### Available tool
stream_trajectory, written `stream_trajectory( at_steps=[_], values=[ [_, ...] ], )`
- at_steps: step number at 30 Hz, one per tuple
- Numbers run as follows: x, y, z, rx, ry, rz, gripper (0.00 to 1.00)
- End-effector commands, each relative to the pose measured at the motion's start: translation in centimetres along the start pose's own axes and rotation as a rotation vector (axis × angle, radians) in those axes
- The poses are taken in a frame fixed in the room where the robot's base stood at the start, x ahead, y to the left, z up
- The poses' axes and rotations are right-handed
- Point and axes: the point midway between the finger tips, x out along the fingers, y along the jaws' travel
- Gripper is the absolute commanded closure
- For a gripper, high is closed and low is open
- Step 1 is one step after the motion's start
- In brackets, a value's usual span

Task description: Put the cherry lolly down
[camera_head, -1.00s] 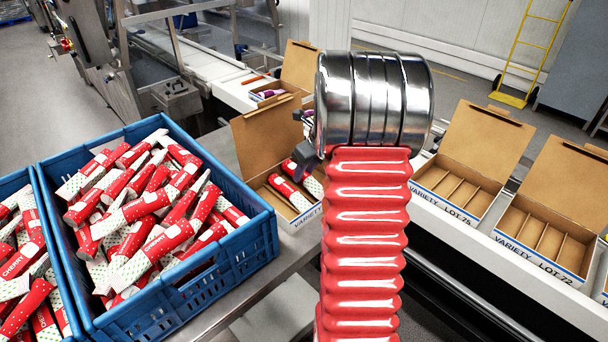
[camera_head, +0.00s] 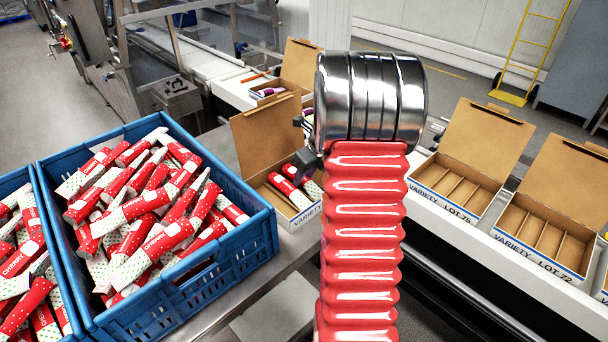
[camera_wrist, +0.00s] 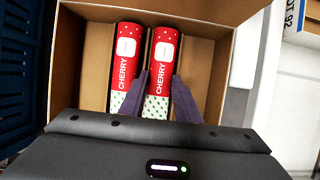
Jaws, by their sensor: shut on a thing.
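In the wrist view my gripper (camera_wrist: 158,92) has its two dark fingers on either side of a red cherry lolly (camera_wrist: 161,60) with a green-dotted white lower part. It is shut on this lolly, which is inside an open cardboard box (camera_wrist: 75,45). A second cherry lolly (camera_wrist: 128,60) lies parallel just to its left in the same box. In the head view the box (camera_head: 266,134) stands beside the blue crate, and its lollies (camera_head: 284,188) show partly behind my gripper (camera_head: 306,160). Whether the held lolly touches the box floor cannot be told.
A blue crate (camera_head: 262,243) heaped with cherry lollies stands left of the box, with another crate at the far left. Open empty divided boxes (camera_head: 478,150) (camera_head: 552,210) stand on the line at right. Another box (camera_head: 300,66) with items stands behind.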

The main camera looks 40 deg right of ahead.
Motion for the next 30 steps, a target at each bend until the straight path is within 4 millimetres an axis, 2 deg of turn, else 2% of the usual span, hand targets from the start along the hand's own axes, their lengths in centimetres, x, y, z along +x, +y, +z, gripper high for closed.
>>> stream_trajectory(
  at_steps=[2,3,6,14,19,23,30],
  values=[
    [0.0,0.0,0.0,0.0,0.0,0.0,0.94],
    [0.0,0.0,0.0,0.0,0.0,0.0,0.69],
    [0.0,0.0,0.0,0.0,0.0,0.0,0.63],
    [-0.1,0.0,0.1,-0.001,0.0,0.0,0.63],
    [-1.0,0.0,0.5,-0.002,-0.001,-0.001,0.63],
    [-2.6,0.0,0.6,-0.002,-0.002,-0.002,0.63],
    [-6.6,0.0,0.5,-0.001,-0.002,-0.002,0.63]
  ],
)
